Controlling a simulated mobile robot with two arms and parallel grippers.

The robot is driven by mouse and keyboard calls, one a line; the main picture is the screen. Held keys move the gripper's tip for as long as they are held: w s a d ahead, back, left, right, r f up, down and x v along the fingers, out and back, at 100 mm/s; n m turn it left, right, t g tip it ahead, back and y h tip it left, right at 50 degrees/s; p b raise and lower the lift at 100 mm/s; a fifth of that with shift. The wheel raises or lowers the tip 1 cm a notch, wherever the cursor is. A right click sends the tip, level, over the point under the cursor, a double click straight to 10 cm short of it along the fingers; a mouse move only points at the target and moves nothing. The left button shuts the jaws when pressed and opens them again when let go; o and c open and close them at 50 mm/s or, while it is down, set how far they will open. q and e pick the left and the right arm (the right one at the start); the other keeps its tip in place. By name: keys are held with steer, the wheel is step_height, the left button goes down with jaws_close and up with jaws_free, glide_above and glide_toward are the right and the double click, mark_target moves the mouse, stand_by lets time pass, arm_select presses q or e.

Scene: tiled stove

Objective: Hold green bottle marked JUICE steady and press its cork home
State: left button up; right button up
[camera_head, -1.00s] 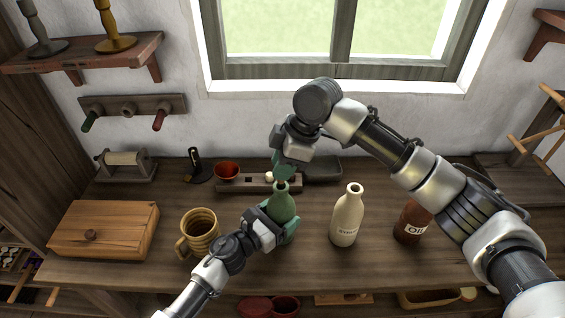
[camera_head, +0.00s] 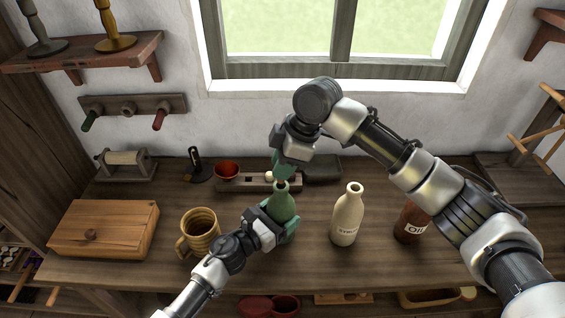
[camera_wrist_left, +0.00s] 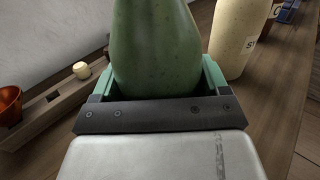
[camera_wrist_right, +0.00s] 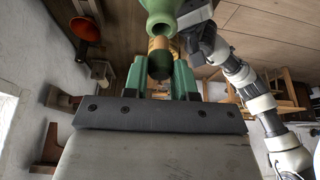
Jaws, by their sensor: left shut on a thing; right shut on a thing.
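The green bottle (camera_head: 282,203) stands upright on the bench. My left gripper (camera_head: 286,229) is shut around its body from the front left; the bottle also fills the middle of the left wrist view (camera_wrist_left: 156,50). Its JUICE marking is not visible. My right gripper (camera_head: 283,169) is above the bottle, pointing down, shut on a brown cork. The cork (camera_wrist_right: 160,58) shows between its green fingers in the right wrist view, in line with the bottle's mouth (camera_wrist_right: 160,24).
A cream bottle (camera_head: 347,216) and a brown OIL bottle (camera_head: 410,222) stand to the right. A ribbed mug (camera_head: 201,231) and a wooden box (camera_head: 105,229) are to the left.

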steer(key=shift+f, duration=1.6)
steer(key=o, duration=1)
steer(key=shift+c, duration=0.2)
steer(key=v, duration=1.2)
